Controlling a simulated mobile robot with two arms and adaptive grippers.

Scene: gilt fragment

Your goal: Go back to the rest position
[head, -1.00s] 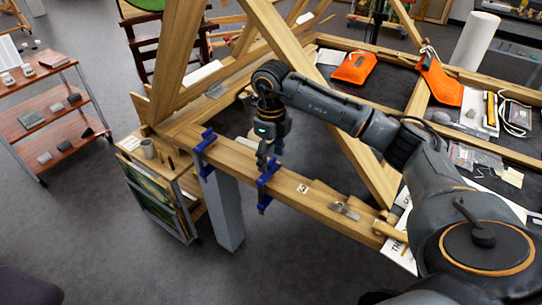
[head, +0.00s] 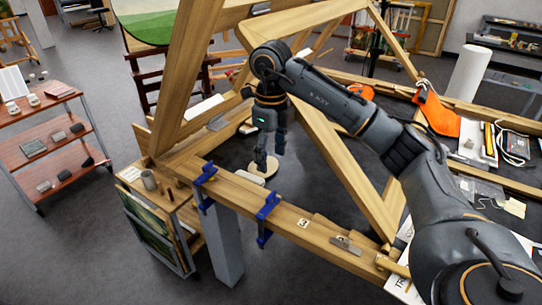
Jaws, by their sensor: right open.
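My right gripper (head: 270,161) points down and is empty, its fingers apart. It is just behind the front wooden beam (head: 285,222), in front of a pale round disc (head: 262,172). I cannot tell whether the fingertips touch the disc. My right arm reaches in from the lower right across the frame. My left gripper is not in view.
Two blue clamps (head: 266,213) grip the front beam. A small metal piece (head: 345,244) lies on it further right. Slanted timbers (head: 345,175) rise behind and beside my right arm. An orange pouch (head: 437,113) is at right. A shelf cart (head: 45,140) stands at left.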

